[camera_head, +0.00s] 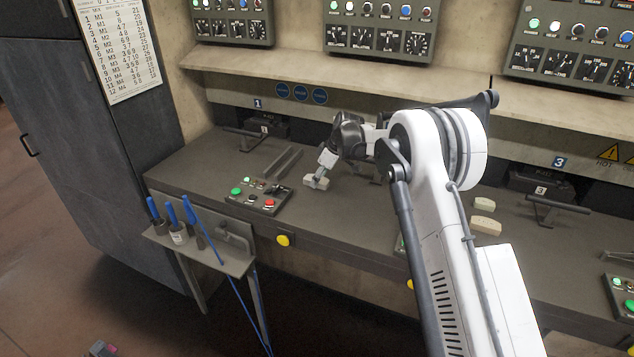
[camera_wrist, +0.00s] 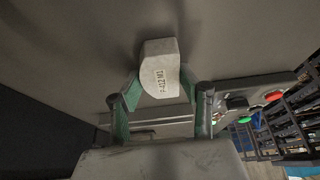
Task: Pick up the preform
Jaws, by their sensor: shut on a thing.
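A pale grey-beige preform (camera_head: 316,183) is at the left part of the workbench, below my gripper (camera_head: 323,172). In the wrist view the preform (camera_wrist: 160,62) has dark printed lettering on its face, too small to read surely. The two green-tipped fingers of my gripper (camera_wrist: 159,92) close on its sides, and it sits between them. I cannot tell if its underside touches the bench. Two more pale preforms lie on the bench right of my arm, a smaller one (camera_head: 484,203) behind a larger one (camera_head: 486,226).
A button panel (camera_head: 262,196) and two parallel rails (camera_head: 280,163) lie left of my gripper. A tool shelf (camera_head: 205,247) with blue-handled tools hangs at the bench's front left. Dark machines with lever handles stand along the back, one marked 3 (camera_head: 540,182). Control boxes sit on the upper ledge.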

